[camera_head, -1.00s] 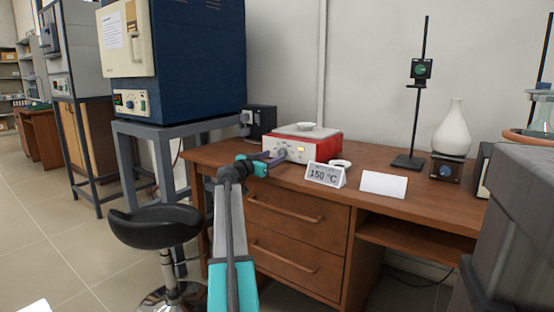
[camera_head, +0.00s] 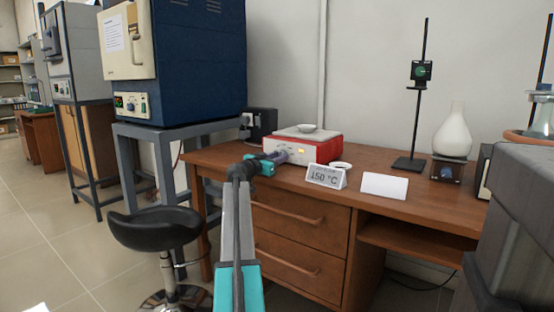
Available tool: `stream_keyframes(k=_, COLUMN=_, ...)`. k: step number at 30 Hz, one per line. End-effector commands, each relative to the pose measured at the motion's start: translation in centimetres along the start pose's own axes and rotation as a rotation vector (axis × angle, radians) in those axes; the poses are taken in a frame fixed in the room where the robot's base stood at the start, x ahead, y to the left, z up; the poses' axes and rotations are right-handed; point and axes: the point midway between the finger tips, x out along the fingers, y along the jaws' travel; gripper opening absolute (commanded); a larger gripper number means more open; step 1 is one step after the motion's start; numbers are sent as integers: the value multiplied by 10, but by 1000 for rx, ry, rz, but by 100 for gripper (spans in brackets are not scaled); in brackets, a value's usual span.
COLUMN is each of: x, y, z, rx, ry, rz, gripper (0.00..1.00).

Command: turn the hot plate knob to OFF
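The hot plate (camera_head: 320,149) is a red and white box on the wooden desk, with a small white dish (camera_head: 307,128) on top. Its pale front panel faces me, and a small lit spot shows on it. The knob is hidden behind my gripper or too small to make out. I cannot tell whether the fingers touch it or whether they are open or shut.
A sign reading 150 °C (camera_head: 326,176), a blank white card (camera_head: 384,186) and a small dish (camera_head: 341,165) stand before the hot plate. A black stool (camera_head: 155,227) is left of my arm. A blue furnace (camera_head: 190,60) stands behind left.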

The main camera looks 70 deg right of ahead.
Motion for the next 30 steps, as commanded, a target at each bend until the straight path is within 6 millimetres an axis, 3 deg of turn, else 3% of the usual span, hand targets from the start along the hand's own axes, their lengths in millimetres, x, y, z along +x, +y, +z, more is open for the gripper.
stream_keyframes(k=2, x=0, y=-3, z=0, rx=0, ry=1, rz=-6, gripper=7)
stream_keyframes(k=10, x=-1, y=-4, z=-1, rx=-35, ry=2, rz=-9, gripper=7)
stream_keyframes(k=22, x=-1, y=-5, z=-2, rx=-244, ry=4, rz=-12, gripper=7)
stream_keyframes(k=30, x=-1, y=-6, z=-2, rx=-265, ry=4, rz=-12, gripper=7)
